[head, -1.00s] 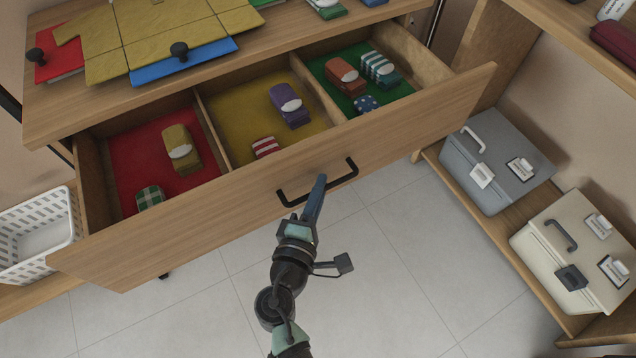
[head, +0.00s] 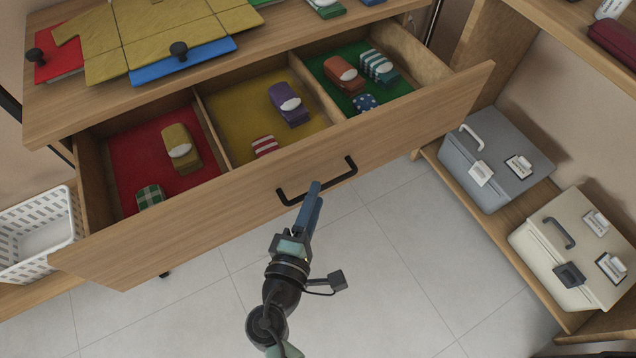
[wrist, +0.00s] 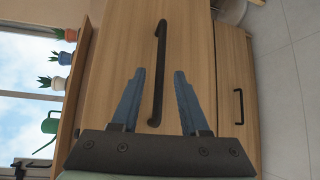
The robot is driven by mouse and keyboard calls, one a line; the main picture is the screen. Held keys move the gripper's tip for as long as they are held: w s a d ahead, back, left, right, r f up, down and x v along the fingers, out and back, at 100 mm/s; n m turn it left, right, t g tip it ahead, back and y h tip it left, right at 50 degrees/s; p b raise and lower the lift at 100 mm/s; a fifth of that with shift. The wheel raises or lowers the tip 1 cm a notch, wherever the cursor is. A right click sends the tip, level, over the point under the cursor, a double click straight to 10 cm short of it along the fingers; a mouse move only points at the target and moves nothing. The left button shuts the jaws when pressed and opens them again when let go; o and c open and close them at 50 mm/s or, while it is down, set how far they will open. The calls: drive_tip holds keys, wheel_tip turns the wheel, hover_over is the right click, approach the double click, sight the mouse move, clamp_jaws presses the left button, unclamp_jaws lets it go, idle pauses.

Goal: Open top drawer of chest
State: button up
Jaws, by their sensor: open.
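The top drawer (head: 232,196) of the wooden chest (head: 60,112) stands pulled well out, showing red, yellow and green compartments. Its black bar handle (head: 347,175) is on the front face and also shows in the wrist view (wrist: 159,60). My gripper (head: 313,188) is just in front of the handle, with its blue fingers pointing at it. In the wrist view my gripper (wrist: 158,75) is open, and the handle bar runs between the two fingers without either finger touching it. The drawer's inside is partly hidden behind its front panel.
Folded clothes lie in the drawer, such as a purple one (head: 289,104). A white basket (head: 38,238) is at left. Grey (head: 505,165) and cream (head: 570,255) boxes sit on a low shelf at right. Tiled floor in front is clear.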

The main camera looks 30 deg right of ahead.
drive_tip(key=p+v, duration=0.1)
drive_tip(key=v, duration=0.8)
drive_tip(key=shift+s+a, duration=0.25)
drive_tip(key=shift+s, duration=0.05)
